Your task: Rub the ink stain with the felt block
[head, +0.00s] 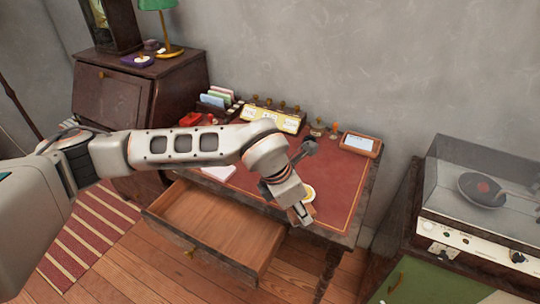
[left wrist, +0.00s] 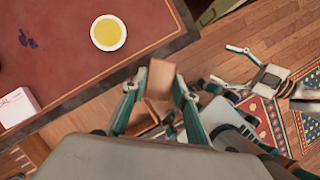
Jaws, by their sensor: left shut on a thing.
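My left gripper (head: 301,215) is over the front right edge of the desk in the head view. In the left wrist view its fingers (left wrist: 154,95) are shut on the brown felt block (left wrist: 160,78). The block's lower part is partly hidden by the gripper. The ink stain (left wrist: 27,39) shows as small dark blue spots on the red desk top, apart from the block. In the head view I cannot make out the stain; my arm covers part of the desk. My right gripper (left wrist: 222,64) shows in the left wrist view, open and empty, away from the desk.
A round yellow-centred dish (left wrist: 108,33) lies on the red desk top (head: 335,175) between the stain and the desk edge. The desk drawer (head: 215,220) stands open below. A wooden-framed device (head: 360,144) and card holders (head: 270,117) line the back. A record player (head: 480,200) stands at right.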

